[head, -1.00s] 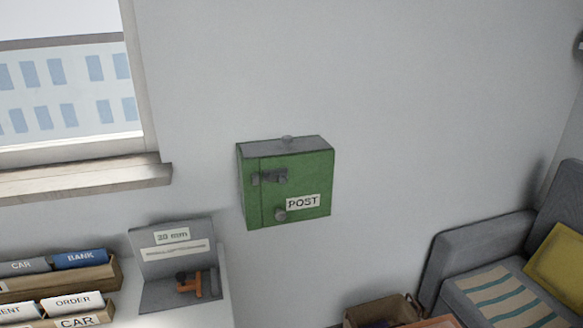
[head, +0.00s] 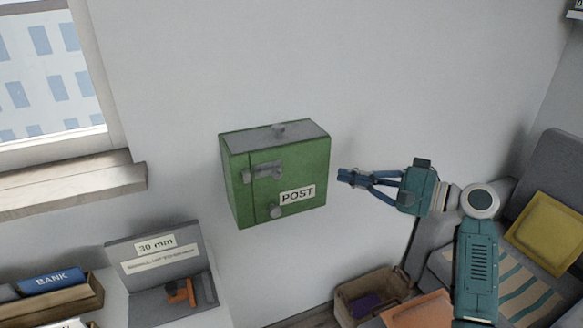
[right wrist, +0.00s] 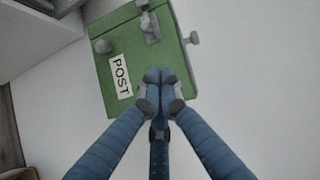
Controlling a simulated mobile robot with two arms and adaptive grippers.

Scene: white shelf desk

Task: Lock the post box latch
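The green post box (head: 300,165) hangs on the wall, with a grey top and a white POST label (head: 297,195). Its latch (head: 264,171) is a grey bar lying roughly level across the door seam, upper left on the front. A grey round knob (head: 276,210) sits below it. My right gripper (head: 341,175) is just right of the box, fingers pointing at it, latch apart from it. In the right wrist view its fingertips (right wrist: 160,78) are together and empty, in front of the box; the latch (right wrist: 150,27) shows beyond them. My left gripper is not in view.
A desk with a grey stand (head: 160,255) and letter trays (head: 60,300) is at lower left. A window sill (head: 70,190) is left of the box. The wall around the box is clear.

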